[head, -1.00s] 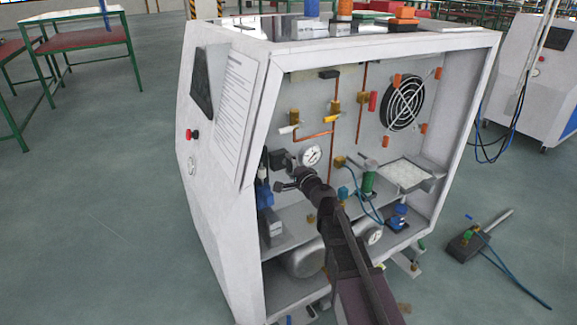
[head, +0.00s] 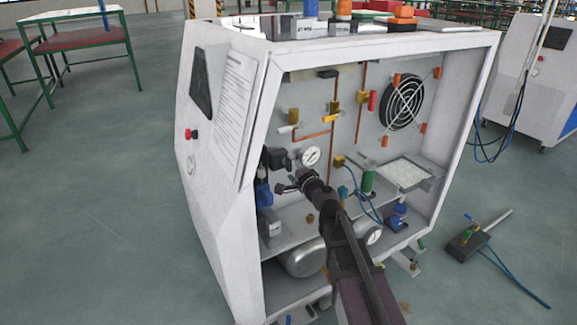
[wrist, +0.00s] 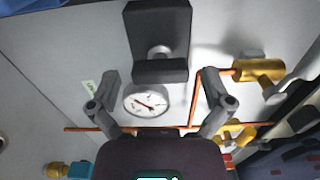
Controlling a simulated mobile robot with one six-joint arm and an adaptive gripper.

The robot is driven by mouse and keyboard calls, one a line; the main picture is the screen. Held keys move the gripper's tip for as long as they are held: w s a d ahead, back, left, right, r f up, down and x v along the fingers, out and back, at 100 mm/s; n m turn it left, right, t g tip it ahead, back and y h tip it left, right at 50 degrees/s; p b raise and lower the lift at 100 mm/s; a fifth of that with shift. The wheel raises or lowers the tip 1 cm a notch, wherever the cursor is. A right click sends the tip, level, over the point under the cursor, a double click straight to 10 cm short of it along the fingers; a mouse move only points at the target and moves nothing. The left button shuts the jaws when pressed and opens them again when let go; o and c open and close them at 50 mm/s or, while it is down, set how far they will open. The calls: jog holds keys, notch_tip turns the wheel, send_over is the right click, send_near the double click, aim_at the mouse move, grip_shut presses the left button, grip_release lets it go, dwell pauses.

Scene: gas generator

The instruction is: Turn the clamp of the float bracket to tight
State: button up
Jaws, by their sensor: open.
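The float bracket appears to be the dark block (wrist: 160,22) at the top middle of the wrist view, with a grey round stem and a dark bar-shaped clamp (wrist: 160,71) on its near side. In the head view the dark bracket (head: 274,158) is inside the cabinet's left part, beside the gauge. My gripper (wrist: 159,75) is open, its two fingers apart on either side of the clamp bar in the wrist view. I cannot tell how far in depth the fingertips are from it. In the head view my gripper (head: 289,183) is just below the bracket.
A round pressure gauge (head: 310,156) is close beside the bracket. Copper pipes with brass valves (wrist: 258,72) run along the back panel. The white cabinet frame (head: 250,130) bounds the opening on the left. A green cylinder (head: 368,178) and blue hoses are to the right.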

jog(key=v, duration=1)
jog(key=shift+s+d, duration=0.25)
jog(key=shift+s, duration=0.1)
jog(key=s+d+f+n+g+h, duration=0.2)
jog(key=s+f+n+g, duration=0.5)
jog(key=f+n+g, duration=0.4)
jog(key=s+d+f+g+h, duration=0.25)
jog(key=s+d+h, duration=0.2)
jog(key=d, duration=0.25)
jog(key=s+d+f+g+h, duration=0.2)
jog(key=s+d+f+h, duration=0.25)
jog(key=d, duration=0.25)
notch_tip(320, 180, up, 34)
jog(key=y+p, duration=0.1)
jog(key=p, duration=3.4)
jog(key=shift+r, duration=0.2)
